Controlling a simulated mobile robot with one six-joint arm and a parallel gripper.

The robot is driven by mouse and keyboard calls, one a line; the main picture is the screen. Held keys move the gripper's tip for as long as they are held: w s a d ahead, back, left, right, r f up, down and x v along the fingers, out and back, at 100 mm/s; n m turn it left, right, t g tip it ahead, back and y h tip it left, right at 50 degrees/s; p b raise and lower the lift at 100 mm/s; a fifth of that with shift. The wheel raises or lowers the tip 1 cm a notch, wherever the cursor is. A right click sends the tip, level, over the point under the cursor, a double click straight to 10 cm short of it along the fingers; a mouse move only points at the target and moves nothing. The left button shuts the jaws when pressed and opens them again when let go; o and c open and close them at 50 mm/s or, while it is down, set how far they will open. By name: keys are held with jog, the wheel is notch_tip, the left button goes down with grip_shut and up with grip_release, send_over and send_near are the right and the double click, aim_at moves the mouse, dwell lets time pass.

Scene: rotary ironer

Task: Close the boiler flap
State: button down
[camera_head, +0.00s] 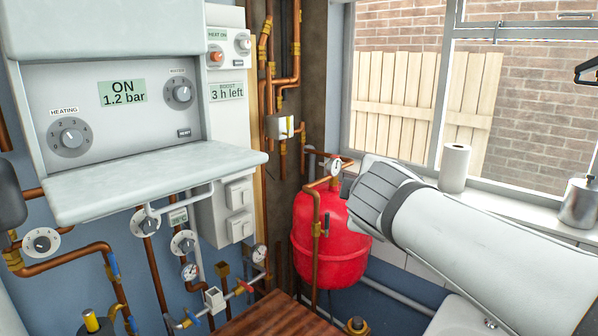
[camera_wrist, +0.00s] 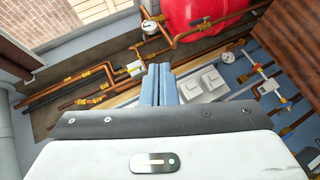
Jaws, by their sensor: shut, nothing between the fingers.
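The boiler flap (camera_head: 155,180) is a pale, thick panel hanging open below the boiler's control face (camera_head: 110,102). It sticks out roughly level from the lower edge, leaving the knobs and the ON 1.2 bar display in view. My arm comes in from the right in the head view and ends in front of the red tank, to the right of the flap and apart from it. The fingers cannot be made out there. In the wrist view my gripper (camera_wrist: 163,72) has its two blue-grey fingers together, empty. I cannot make out the flap in the wrist view.
A red tank (camera_head: 326,250) stands below copper pipes, and it also shows in the wrist view (camera_wrist: 200,18). A paper roll (camera_head: 454,168) and a metal container (camera_head: 579,203) stand on the windowsill.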

jog(key=s+d+f+m+g+b, duration=0.1)
jog(key=s+d+f+m+g, duration=0.1)
jog(key=f, duration=0.6)
jog(key=s+d+f+m+g, duration=0.3)
jog(key=s+f+m+g, duration=0.1)
jog(key=s+f+m, duration=0.3)
notch_tip(320, 180, down, 2)
jog(key=shift+s+d+f+h+b, duration=0.1)
jog(key=shift+s+d+h+b, duration=0.15)
jog(key=shift+s+h+b, duration=0.2)
jog(key=c, duration=2.1)
grip_release()
jog(key=s+f+m+g, duration=0.1)
jog(key=s+f, duration=0.1)
jog(key=s+a+f+m+g+y, duration=0.1)
jog(key=s+f+m, duration=0.1)
jog(key=s+f, duration=0.1)
jog(key=s+f+m+g+y, duration=0.1)
jog(key=s+f+m+g, duration=0.1)
jog(key=s+f, duration=0.1)
jog(key=shift+s+a+f+b, duration=0.15)
jog(key=shift+a+f+b, duration=0.1)
jog(key=shift+a+b, duration=0.15)
jog(key=shift+o, duration=0.8)
jog(key=shift+s+f, duration=0.1)
jog(key=shift+s, duration=0.05)
jog(key=shift+o, duration=0.7)
